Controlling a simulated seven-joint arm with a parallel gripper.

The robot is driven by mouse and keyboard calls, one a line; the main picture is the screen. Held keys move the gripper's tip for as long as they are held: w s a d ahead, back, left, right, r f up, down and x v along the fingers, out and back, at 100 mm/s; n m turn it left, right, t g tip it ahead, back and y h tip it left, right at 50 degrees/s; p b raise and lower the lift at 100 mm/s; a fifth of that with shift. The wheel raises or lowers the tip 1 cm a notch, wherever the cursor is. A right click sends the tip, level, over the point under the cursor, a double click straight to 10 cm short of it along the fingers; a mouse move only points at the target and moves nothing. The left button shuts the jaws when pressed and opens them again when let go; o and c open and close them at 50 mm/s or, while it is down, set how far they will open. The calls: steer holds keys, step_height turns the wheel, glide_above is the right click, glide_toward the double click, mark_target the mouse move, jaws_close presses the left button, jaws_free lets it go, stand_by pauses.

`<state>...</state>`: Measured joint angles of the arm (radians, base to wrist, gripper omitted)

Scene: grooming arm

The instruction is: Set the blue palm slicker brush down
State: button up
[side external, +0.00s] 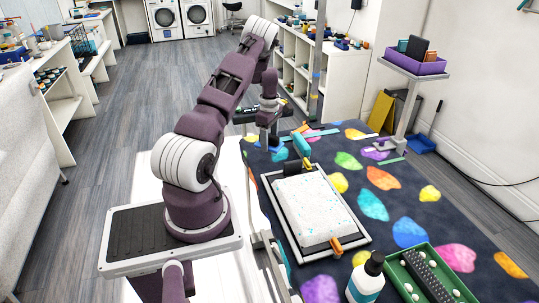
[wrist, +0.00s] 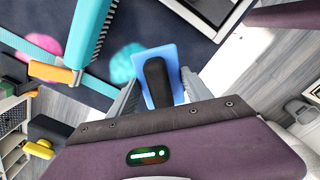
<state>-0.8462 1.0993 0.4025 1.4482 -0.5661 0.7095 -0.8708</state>
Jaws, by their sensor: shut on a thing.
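The blue palm slicker brush (wrist: 152,62) shows in the wrist view as a blue pad with a black handle on it. My gripper (wrist: 163,88) is shut on it, with one grey finger on each side. In the side external view my gripper (side external: 268,143) points down near the far left edge of the dark table mat. The brush cannot be made out there. In the wrist view the dark mat and a strip of grey floor show beyond it. Its height above the surface cannot be told.
A teal comb-like tool (wrist: 88,42) with an orange end lies left of the brush. A framed tray (side external: 264,186) holds a white speckled pad. A purple bin (side external: 415,66) stands back right.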

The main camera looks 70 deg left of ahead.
mark_target(270, 151)
step_height(270, 151, down, 5)
steer(key=shift+r, duration=0.1)
steer(key=o, duration=1.2)
steer(key=shift+f, duration=0.2)
